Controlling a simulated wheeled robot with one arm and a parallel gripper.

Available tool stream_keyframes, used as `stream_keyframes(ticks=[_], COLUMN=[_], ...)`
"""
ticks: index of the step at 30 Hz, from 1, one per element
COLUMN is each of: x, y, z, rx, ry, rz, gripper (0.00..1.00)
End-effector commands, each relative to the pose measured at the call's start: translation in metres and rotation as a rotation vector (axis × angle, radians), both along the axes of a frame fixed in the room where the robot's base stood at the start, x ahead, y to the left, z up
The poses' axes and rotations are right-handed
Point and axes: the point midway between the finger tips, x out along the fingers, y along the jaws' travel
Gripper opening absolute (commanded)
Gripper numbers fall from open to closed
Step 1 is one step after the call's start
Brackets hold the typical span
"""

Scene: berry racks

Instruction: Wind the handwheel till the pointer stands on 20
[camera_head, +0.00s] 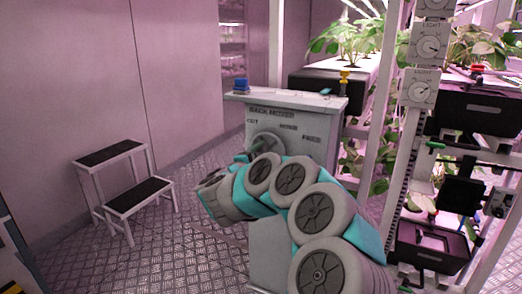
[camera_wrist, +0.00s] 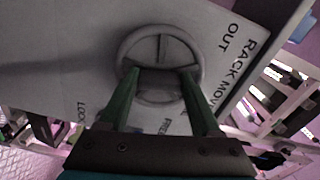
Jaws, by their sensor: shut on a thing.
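The handwheel (camera_head: 268,137) is a grey wheel on the front of the grey rack mover cabinet (camera_head: 330,106). In the head view my arm hides its lower part. In the wrist view the handwheel (camera_wrist: 123,48) shows as a round spoked rim with a hub. My gripper (camera_wrist: 162,76) has its two green fingers on the lower part of the wheel and is shut on it. A ruled scale strip (camera_head: 397,168) runs up the rack post at the right. I cannot make out a pointer or the number 20.
A two-step stool (camera_head: 140,192) stands at the left on the patterned metal floor. Plant racks with black trays (camera_head: 475,117) and light dials (camera_head: 421,88) stand at the right. A blue object (camera_head: 241,85) lies on the cabinet top. Floor between stool and cabinet is clear.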

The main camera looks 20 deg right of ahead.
Motion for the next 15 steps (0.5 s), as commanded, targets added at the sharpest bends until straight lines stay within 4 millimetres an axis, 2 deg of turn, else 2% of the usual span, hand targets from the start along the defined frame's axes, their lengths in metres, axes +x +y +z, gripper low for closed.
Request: stream_keyframes(ticks=[15], x=[-0.0009], y=[-0.0008], z=[-0.0026], rx=[-0.302], ry=[0.389], rz=[0.001], gripper=[0.09])
